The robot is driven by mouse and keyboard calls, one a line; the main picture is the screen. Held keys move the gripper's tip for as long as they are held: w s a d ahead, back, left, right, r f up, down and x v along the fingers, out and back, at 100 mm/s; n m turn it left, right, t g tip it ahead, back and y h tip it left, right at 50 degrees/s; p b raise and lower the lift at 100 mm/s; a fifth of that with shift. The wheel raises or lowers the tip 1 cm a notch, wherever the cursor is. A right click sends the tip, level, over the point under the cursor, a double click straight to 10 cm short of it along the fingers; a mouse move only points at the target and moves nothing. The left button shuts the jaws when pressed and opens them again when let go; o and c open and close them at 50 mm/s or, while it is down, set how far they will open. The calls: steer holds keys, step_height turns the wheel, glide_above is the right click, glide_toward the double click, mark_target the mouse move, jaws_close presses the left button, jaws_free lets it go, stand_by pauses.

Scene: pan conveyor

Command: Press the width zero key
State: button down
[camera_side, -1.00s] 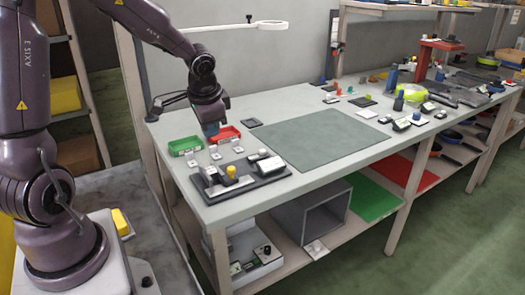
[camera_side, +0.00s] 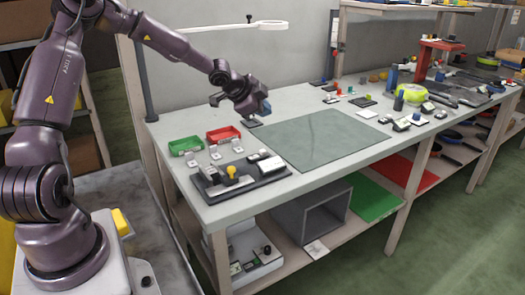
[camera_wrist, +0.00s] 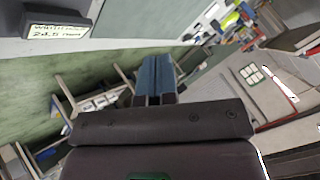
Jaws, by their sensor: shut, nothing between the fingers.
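A dark block (camera_wrist: 62,13) with a pale label (camera_wrist: 58,31) reading "WIDTH" and a figure that looks like 24.5 mm shows at the upper left of the wrist view. I cannot make out a zero key on it.
A green tray (camera_side: 187,144) and a red tray (camera_side: 222,133) sit at the left of the table. In front is a dark board (camera_side: 255,178) with a yellow knob (camera_side: 231,172). The mat (camera_side: 322,140) is clear. A lamp (camera_side: 271,25) reaches over the back.

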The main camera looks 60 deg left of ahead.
glide_above(263, 151)
steer(key=shift+d+f, duration=0.15)
steer(key=shift+f, duration=1.2)
steer(key=shift+d+f, duration=0.1)
steer(key=shift+f, duration=1.25)
steer(key=shift+a+f, duration=0.2)
steer(key=shift+f, duration=1.55)
steer(key=shift+f, duration=0.15)
steer(key=shift+f, duration=0.25)
steer(key=shift+f, duration=0.55)
steer(key=shift+r, duration=0.15)
steer(key=shift+s+r, duration=0.1)
steer(key=shift+r, duration=0.7)
